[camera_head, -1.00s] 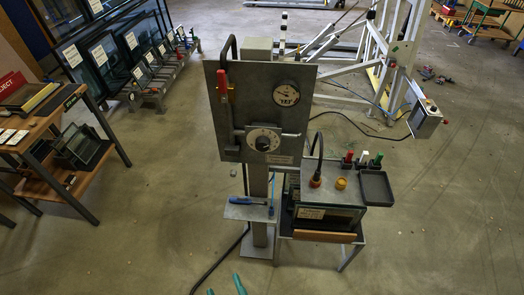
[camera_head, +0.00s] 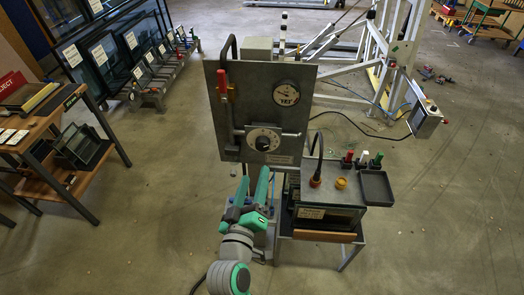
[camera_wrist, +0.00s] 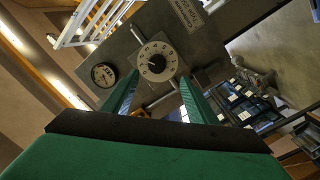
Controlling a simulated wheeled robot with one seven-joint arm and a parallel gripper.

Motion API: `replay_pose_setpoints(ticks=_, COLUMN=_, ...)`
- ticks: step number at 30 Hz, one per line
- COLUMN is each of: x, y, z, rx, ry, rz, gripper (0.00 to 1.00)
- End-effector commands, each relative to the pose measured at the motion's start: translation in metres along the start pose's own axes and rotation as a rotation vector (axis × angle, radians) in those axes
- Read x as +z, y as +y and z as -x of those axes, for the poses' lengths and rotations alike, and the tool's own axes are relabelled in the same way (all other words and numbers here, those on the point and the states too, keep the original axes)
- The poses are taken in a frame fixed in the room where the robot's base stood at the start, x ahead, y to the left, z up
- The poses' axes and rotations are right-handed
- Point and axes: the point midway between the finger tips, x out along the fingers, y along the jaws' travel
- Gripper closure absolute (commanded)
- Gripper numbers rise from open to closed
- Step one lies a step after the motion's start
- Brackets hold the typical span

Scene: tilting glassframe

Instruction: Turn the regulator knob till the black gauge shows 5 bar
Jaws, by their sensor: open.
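The regulator knob (camera_head: 263,142), with a pale numbered dial and a dark centre, is low on an upright grey panel (camera_head: 232,112). It also shows in the wrist view (camera_wrist: 157,61).
A red-handled valve (camera_head: 222,84) and pipe are at the panel's left. Right of the stand, a bench (camera_head: 316,236) carries a curved black hose, coloured bottles and a dark tray (camera_head: 376,187). A wooden shelf table (camera_head: 60,130) stands at far left. Floor between is clear.

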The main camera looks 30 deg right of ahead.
Motion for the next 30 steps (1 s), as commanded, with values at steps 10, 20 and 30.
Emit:
replay_pose_setpoints(ticks=10, x=-0.002, y=0.006, z=-0.033, rx=0.015, ry=-0.006, rz=0.001, gripper=0.47)
replay_pose_setpoints(ticks=20, x=-0.001, y=0.006, z=-0.089, rx=0.014, ry=-0.006, rz=0.002, gripper=0.47)
replay_pose_setpoints(ticks=30, x=-0.001, y=0.005, z=-0.111, rx=0.010, ry=-0.006, rz=0.002, gripper=0.47)
